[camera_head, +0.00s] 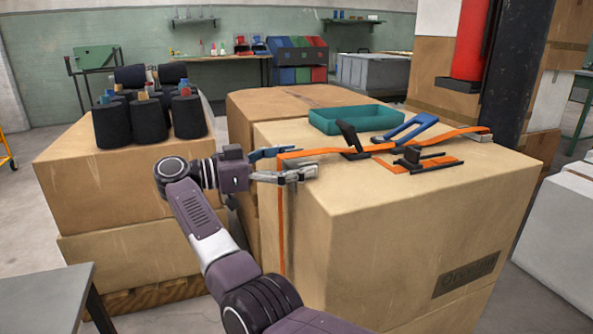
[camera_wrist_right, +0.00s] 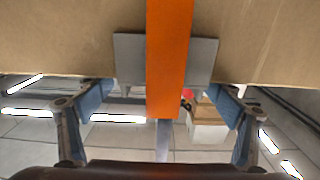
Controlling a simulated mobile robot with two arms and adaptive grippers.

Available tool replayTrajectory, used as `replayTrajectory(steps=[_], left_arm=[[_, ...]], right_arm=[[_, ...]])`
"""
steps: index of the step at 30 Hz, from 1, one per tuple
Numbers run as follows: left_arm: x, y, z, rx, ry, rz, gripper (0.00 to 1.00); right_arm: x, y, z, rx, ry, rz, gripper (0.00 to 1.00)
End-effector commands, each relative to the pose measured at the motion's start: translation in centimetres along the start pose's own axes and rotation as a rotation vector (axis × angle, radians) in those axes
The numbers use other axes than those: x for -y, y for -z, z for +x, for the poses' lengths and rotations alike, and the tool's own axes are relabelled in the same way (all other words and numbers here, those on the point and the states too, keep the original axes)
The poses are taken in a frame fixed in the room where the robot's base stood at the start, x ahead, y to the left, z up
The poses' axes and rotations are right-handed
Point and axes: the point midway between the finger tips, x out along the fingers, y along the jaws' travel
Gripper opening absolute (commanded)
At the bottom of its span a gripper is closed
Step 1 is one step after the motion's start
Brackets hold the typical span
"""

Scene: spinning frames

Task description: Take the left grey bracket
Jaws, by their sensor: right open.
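The left grey bracket (camera_wrist_right: 129,60) shows in the right wrist view as a flat grey plate at the carton's edge. An orange strap (camera_wrist_right: 168,45) crosses over its middle. My right gripper (camera_head: 302,160) is open at the left edge of the strapped carton (camera_head: 350,215). In the wrist view its two fingers (camera_wrist_right: 160,92) are apart, one on each side of the bracket and strap, with nothing visibly clamped. In the head view I cannot clearly make out the left bracket beside the fingers. My left gripper is out of view.
A teal tray (camera_head: 355,119), a blue-handled tool (camera_head: 405,130) and black buckle parts (camera_head: 410,156) lie on the carton. A small grey piece (camera_head: 478,134) is at the strap's right end. Black spools (camera_head: 148,120) stand on a carton at left. A dark column stands at right.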

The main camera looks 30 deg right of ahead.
Motion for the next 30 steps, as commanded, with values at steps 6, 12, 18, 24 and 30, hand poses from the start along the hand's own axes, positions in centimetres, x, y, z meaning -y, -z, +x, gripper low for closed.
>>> replayTrajectory(steps=[6, 12, 18, 24, 30], left_arm=[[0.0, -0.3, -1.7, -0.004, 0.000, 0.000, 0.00], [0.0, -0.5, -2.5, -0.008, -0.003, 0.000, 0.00], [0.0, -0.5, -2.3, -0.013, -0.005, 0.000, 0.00], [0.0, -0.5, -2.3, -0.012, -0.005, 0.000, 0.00], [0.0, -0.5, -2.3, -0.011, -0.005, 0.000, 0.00]], right_arm=[[0.1, -0.4, 2.3, -0.002, -0.004, 0.003, 0.85], [0.2, -0.1, 4.9, -0.001, -0.001, 0.000, 0.85], [0.2, 0.1, 5.3, -0.001, 0.000, -0.002, 0.85], [0.2, 0.1, 5.3, -0.001, 0.000, -0.002, 0.74], [0.2, 0.1, 5.3, -0.001, 0.000, -0.002, 0.52]])
